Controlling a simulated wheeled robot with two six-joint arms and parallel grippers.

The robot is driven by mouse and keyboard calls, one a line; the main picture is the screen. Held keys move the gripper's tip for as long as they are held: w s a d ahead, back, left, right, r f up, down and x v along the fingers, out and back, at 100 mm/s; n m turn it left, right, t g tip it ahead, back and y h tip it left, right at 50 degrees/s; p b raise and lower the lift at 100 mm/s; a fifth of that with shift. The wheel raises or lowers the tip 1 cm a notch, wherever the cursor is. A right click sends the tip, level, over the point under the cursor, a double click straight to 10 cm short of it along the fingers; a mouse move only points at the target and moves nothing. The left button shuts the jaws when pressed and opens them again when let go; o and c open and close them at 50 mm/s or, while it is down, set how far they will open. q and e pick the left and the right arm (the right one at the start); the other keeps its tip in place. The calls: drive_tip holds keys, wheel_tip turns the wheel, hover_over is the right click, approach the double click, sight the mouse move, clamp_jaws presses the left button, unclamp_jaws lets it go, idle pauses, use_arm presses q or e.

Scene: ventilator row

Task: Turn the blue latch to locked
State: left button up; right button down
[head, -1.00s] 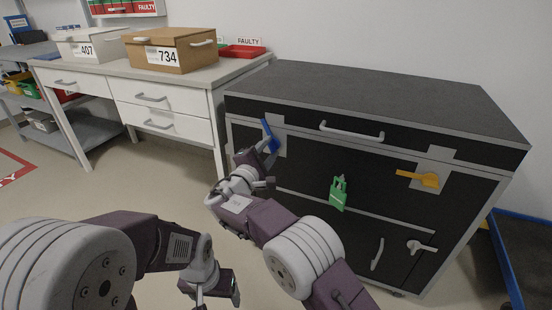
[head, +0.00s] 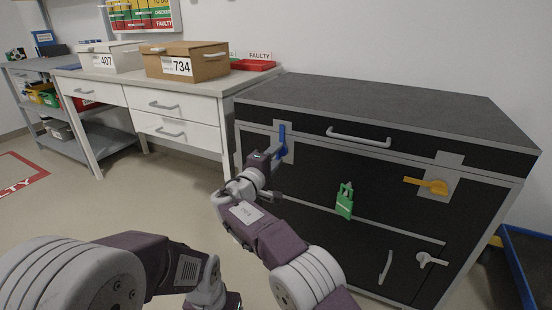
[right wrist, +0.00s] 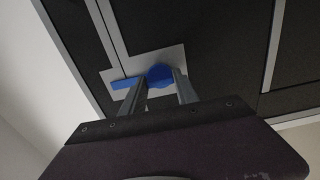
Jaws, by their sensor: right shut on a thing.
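The blue latch (head: 282,138) is on a grey plate at the upper left of the black case's front. In the head view its lever stands nearly upright. In the right wrist view the latch's round blue hub (right wrist: 160,74) lies between my fingertips, and the lever points left. My right gripper (head: 277,154) is shut on the blue latch (right wrist: 125,83); the fingers (right wrist: 162,86) straddle the hub. My left gripper (head: 212,300) is low at the bottom edge, mostly cut off, away from the case; its jaws cannot be made out.
The black case (head: 390,100) also carries an orange latch (head: 428,186), a green tag (head: 345,200), a white handle (head: 358,137) and a white lever (head: 430,260). A white workbench (head: 150,85) with boxes stands left. A blue-edged cart (head: 525,262) stands right of the case.

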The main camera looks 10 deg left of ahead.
drive_tip(key=c, duration=0.9)
unclamp_jaws()
drive_tip(key=shift+s+f+b, duration=0.15)
drive_tip(key=shift+b, duration=0.2)
drive_tip(key=b+v, duration=0.3)
drive_tip(key=shift+a+f, duration=0.1)
drive_tip(key=shift+f, duration=0.25)
drive_tip(key=b+v, duration=0.1)
drive_tip(key=v, duration=0.1)
drive_tip(key=b+v, duration=0.1)
drive_tip(key=r+b+v, duration=0.1)
drive_tip(key=v, duration=0.1)
drive_tip(key=shift+s, duration=0.35)
